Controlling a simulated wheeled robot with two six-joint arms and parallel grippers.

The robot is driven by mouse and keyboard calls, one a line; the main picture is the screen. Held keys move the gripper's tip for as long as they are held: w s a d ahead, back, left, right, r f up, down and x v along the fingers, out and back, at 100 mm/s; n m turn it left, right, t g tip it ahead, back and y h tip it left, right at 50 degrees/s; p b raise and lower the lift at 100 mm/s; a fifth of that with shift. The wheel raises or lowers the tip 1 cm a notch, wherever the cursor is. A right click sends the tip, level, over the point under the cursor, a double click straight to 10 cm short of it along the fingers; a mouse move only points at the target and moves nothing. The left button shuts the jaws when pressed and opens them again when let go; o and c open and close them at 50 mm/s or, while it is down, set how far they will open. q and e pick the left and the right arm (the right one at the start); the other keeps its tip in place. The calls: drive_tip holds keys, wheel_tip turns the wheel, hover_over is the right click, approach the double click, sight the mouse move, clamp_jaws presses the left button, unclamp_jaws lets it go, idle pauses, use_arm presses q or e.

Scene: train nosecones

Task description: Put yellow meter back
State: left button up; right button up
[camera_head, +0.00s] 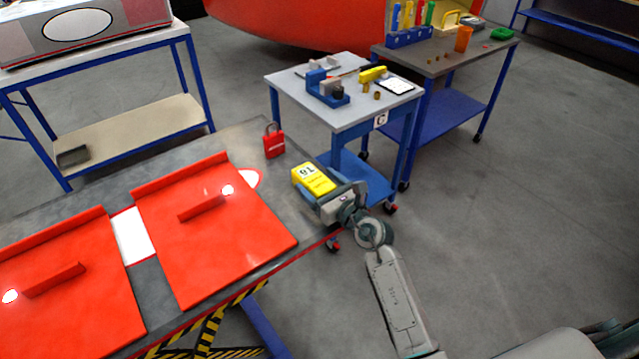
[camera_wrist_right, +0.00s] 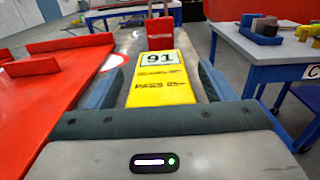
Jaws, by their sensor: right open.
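The yellow meter (camera_head: 313,179) with a white label lies on the right end of the grey table (camera_head: 110,200). In the right wrist view the yellow meter (camera_wrist_right: 160,75) shows its label "91" and lies between the two fingers. My right gripper (camera_head: 330,192) is open at the near end of the meter, with one finger on each side. In the wrist view my right gripper (camera_wrist_right: 160,88) shows gaps beside the meter. Whether the meter touches the table under the gripper is hidden. My left gripper is not in view.
A red padlock (camera_head: 274,141) stands just beyond the meter. Red panels with handles (camera_head: 213,230) cover much of the table. A white-topped blue cart (camera_head: 350,115) behind holds a blue device, a yellow item and a tablet. A grey workbench (camera_head: 440,62) with tools stands farther back.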

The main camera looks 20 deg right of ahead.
drive_tip(key=b+v, duration=0.1)
drive_tip(key=v, duration=1.1)
drive_tip(key=shift+b, duration=0.3)
